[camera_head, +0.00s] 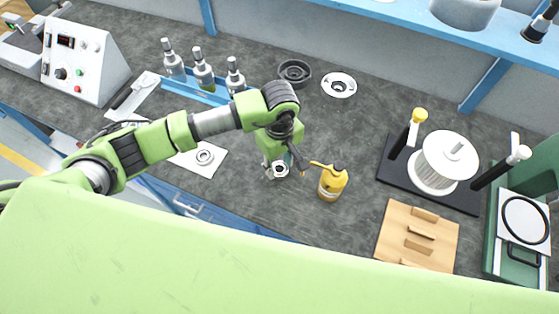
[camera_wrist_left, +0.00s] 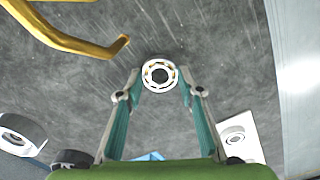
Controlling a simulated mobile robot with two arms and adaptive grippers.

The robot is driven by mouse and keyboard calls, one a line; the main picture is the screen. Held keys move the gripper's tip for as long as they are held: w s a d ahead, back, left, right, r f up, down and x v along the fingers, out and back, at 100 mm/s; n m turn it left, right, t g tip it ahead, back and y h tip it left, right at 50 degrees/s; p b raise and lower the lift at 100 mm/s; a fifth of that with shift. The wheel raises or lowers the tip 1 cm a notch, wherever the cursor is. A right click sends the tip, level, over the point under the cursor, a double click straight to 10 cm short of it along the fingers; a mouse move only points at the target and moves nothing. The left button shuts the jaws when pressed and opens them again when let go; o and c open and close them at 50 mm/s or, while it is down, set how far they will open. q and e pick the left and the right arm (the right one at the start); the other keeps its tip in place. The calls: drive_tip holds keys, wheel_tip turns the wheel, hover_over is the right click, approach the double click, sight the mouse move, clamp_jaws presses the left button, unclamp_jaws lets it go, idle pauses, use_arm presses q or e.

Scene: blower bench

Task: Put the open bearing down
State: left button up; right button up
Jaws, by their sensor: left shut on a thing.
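The open bearing (camera_head: 281,171) is a small pale metal ring with balls showing around a dark bore. In the left wrist view the bearing (camera_wrist_left: 160,75) sits between the fingertips, its face turned to the camera. My left gripper (camera_head: 279,167) is shut on it, low over the grey bench, left of the yellow oil can. In the left wrist view the gripper's (camera_wrist_left: 160,87) two teal fingers reach to either side of the ring. I cannot tell whether the bearing touches the bench. My right gripper is not in view.
The yellow oil can (camera_head: 332,183) stands close to the right, its spout (camera_wrist_left: 95,48) near the gripper. A white sheet with a ring part (camera_head: 205,157) lies left. Several bottles (camera_head: 203,70), a dark ring (camera_head: 295,72) and a pale flange (camera_head: 339,85) are behind. Right sits a wooden rack (camera_head: 417,238).

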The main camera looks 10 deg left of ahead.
use_arm(q)
drive_tip(key=shift+f, duration=0.2)
drive_tip(key=shift+f, duration=0.1)
drive_tip(key=shift+f, duration=0.15)
drive_tip(key=o, duration=1.1)
drive_tip(key=shift+c, duration=0.2)
drive_tip(key=shift+r, duration=0.2)
